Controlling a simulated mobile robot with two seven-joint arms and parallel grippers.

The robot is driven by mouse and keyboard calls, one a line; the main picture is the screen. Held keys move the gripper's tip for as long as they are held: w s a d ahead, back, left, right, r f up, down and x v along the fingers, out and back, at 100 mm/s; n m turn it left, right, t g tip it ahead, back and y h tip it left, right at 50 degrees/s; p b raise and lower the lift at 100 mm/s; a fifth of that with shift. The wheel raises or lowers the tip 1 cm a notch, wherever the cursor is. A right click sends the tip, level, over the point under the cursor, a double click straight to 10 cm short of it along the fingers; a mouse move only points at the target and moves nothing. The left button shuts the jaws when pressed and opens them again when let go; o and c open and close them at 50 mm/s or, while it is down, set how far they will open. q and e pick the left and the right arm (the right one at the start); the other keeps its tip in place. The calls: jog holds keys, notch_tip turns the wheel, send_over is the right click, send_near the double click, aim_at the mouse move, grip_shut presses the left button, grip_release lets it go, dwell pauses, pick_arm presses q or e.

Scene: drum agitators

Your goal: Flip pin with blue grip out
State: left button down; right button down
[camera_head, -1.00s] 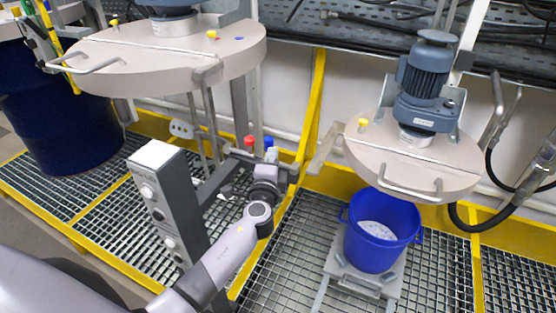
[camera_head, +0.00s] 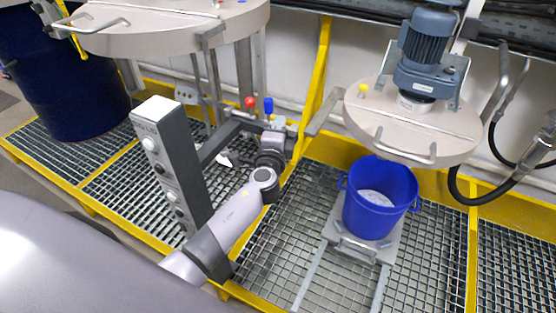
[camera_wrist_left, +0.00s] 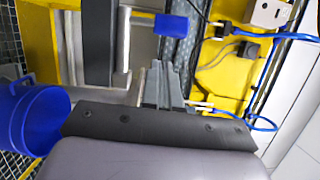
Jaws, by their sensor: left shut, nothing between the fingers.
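The pin with the blue grip (camera_head: 268,104) stands up at the end of a dark metal bracket, below the left mixer lid. Beside it, to its left, is a pin with a red grip (camera_head: 250,102). My left gripper (camera_head: 272,122) is just below the blue grip in the head view, its fingers small and partly hidden by the wrist. In the left wrist view the blue grip (camera_wrist_left: 171,26) lies beyond the tips of the closed fingers (camera_wrist_left: 160,66), with a gap between them. The fingers hold nothing. My right gripper is not in view.
A grey control box (camera_head: 172,160) stands close to the left of my arm. A yellow post (camera_head: 318,80) rises right of the bracket. A blue bucket (camera_head: 380,200) stands under the right mixer lid (camera_head: 410,125). A dark blue drum (camera_head: 65,90) is at far left. Grating covers the floor.

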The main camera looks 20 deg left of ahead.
pick_arm(q)
jog(key=v, duration=1)
jog(key=shift+s+d, duration=0.1)
jog(key=shift+d, duration=0.05)
jog(key=s+d+f+n+g+h, duration=0.1)
jog(key=s+f+n+g+h, duration=0.2)
jog(key=s+f+n, duration=0.3)
jog(key=s+d+f+n+g+h, duration=0.2)
jog(key=s+f+n+g+h, duration=0.2)
jog(key=s+f, duration=0.7)
jog(key=s+n, duration=0.2)
jog(key=s, duration=0.3)
jog(key=shift+s+n+p, duration=0.25)
jog(key=shift+n+p, duration=0.1)
jog(key=shift+n, duration=0.05)
jog(key=shift+f, duration=0.1)
